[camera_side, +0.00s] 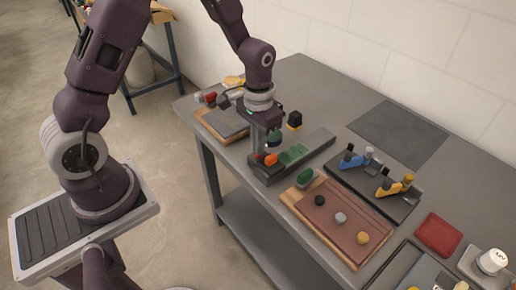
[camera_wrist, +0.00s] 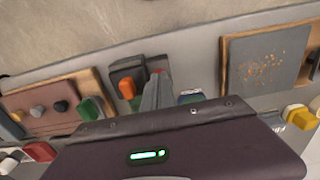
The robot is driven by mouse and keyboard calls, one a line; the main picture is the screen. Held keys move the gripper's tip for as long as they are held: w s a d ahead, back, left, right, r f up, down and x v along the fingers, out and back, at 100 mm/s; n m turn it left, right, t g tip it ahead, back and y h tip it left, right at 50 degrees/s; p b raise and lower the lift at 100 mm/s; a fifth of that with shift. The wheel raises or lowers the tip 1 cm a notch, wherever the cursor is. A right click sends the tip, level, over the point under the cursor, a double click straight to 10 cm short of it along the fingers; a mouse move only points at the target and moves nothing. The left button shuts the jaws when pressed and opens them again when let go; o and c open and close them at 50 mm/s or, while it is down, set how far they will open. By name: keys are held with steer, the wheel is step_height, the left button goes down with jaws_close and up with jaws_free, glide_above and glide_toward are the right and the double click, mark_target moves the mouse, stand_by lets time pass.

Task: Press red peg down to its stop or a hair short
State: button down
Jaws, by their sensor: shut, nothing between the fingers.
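My gripper (camera_side: 259,148) is shut and empty, with its fingers pointing down over a dark block (camera_side: 264,174) near the table's front edge. In the wrist view my gripper (camera_wrist: 159,76) hides part of the same dark block (camera_wrist: 119,70).
A green piece (camera_side: 305,177) and a brown board (camera_side: 325,205) with several knobs lie to the right. Behind them is a dark tray (camera_side: 375,192) with blue and yellow tools. A board with a grey plate (camera_side: 226,121) lies left. The dark mat (camera_side: 400,135) is clear.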

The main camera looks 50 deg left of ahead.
steer(key=shift+r, duration=3.45)
steer(key=s+d+r+t, duration=0.1)
steer(key=s+r, duration=0.2)
steer(key=r, duration=0.3)
steer(key=s+r+t, duration=0.1)
steer(key=s+r, duration=0.3)
steer(key=r, duration=0.2)
steer(key=s+d+r+t, duration=0.1)
steer(key=s+r+t, duration=0.2)
steer(key=s, duration=1)
steer(key=shift+s+r+t, duration=0.2)
steer(key=shift+r+t, duration=0.1)
steer(key=shift+r, duration=0.35)
